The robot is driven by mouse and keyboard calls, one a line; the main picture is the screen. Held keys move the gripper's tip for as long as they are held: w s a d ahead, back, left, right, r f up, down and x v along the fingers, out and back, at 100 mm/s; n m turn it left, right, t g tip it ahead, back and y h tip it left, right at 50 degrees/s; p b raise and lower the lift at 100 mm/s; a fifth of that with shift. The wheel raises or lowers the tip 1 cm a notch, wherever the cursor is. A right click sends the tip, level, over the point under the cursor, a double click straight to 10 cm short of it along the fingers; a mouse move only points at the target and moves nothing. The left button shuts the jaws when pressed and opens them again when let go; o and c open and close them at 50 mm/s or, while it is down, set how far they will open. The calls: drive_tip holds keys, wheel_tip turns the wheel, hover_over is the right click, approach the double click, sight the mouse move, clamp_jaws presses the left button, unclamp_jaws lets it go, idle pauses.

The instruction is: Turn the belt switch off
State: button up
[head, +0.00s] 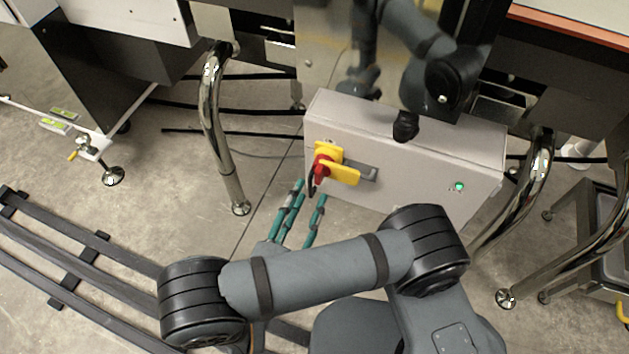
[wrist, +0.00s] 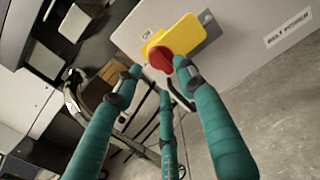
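The belt switch is a red knob (head: 322,166) on a yellow plate (head: 345,174), on the front of a pale grey box (head: 420,165). In the wrist view the red knob (wrist: 160,59) sits on its yellow plate (wrist: 178,38), just beyond my fingertips. My gripper (head: 309,194) has teal fingers with dark tips and is just below the knob. In the wrist view my gripper (wrist: 157,80) is open, its fingers spread, with the right fingertip overlapping the knob's edge. I cannot tell whether it touches.
A green light (head: 459,186) glows on the box's right side. A label (wrist: 290,28) is on the box in the wrist view. Shiny bent legs (head: 213,120) stand left and right of the box. A dark slatted rail (head: 75,262) lies on the floor at left.

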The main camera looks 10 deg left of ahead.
sight(315, 179)
drive_tip(key=w, duration=0.2)
drive_tip(key=w+d+b, duration=0.1)
drive_tip(key=w, duration=0.2)
drive_tip(key=c, duration=0.4)
clamp_jaws()
idle(0.5)
